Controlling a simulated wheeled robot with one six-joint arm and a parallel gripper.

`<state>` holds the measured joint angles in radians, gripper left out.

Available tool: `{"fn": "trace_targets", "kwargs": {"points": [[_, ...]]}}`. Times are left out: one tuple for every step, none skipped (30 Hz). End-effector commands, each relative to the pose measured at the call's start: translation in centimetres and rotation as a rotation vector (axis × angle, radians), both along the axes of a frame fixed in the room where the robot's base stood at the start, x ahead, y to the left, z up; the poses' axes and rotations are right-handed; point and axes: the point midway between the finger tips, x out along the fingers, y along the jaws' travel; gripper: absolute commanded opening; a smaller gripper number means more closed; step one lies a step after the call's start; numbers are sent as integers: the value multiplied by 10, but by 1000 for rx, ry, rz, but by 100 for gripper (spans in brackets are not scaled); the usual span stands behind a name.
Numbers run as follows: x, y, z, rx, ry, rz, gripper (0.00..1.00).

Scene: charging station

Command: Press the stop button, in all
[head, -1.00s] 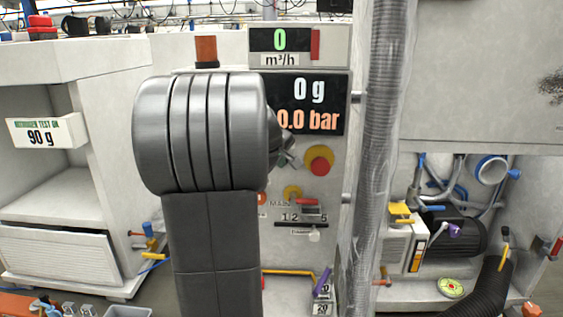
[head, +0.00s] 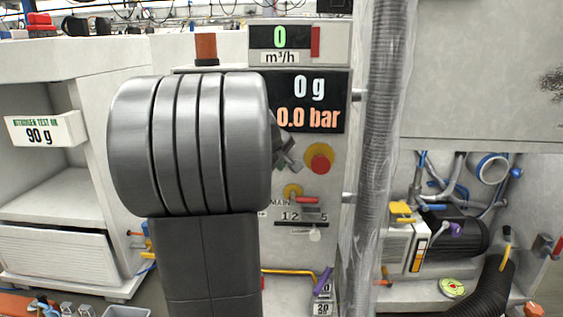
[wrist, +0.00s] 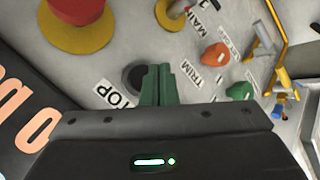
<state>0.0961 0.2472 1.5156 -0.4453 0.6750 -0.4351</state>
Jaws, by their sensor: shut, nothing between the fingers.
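In the wrist view a dark round button (wrist: 133,76) sits on the grey panel beside a white label reading "TOP" (wrist: 116,95), whose first letter is covered. My gripper (wrist: 157,70) shows as green fingers closed together with nothing between them. Its fingertips overlap the right edge of the dark button in the picture; I cannot tell whether they touch it. In the head view my gripper (head: 288,160) is partly hidden behind my arm, left of a red button on a yellow base (head: 320,158). The dark button is hidden there.
The red button on yellow also shows at upper left in the wrist view (wrist: 80,25). Orange (wrist: 215,55) and green (wrist: 240,91) knobs stand right of my fingers, near a "TRIM" label. A ribbed clear hose (head: 380,150) runs down the panel's right side.

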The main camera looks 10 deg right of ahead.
Motion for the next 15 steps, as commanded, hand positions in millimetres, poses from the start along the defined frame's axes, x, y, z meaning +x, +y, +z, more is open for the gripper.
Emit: {"fn": "trace_targets", "kwargs": {"points": [[-6, 2, -2, 0, -2, 1, 0], [-9, 3, -2, 0, -2, 1, 0], [-12, 4, -2, 0, -2, 1, 0], [-15, 5, -1, 0, -2, 1, 0], [-18, 6, -1, 0, -3, 2, 0], [-22, 7, -1, -1, -2, 2, 0], [-24, 7, -2, 0, 0, 1, 0], [-27, 8, -2, 0, 0, 1, 0], [-30, 9, -1, 0, 0, 1, 0], [-31, 9, -1, 0, 0, 1, 0], [-32, 10, -1, 0, 0, 1, 0], [-34, 10, -1, -1, 0, 1, 0], [-34, 10, -1, -1, 0, 1, 0], [-34, 10, -1, 0, 1, 1, 0], [-35, 10, -1, 0, 1, 1, 0]]}}
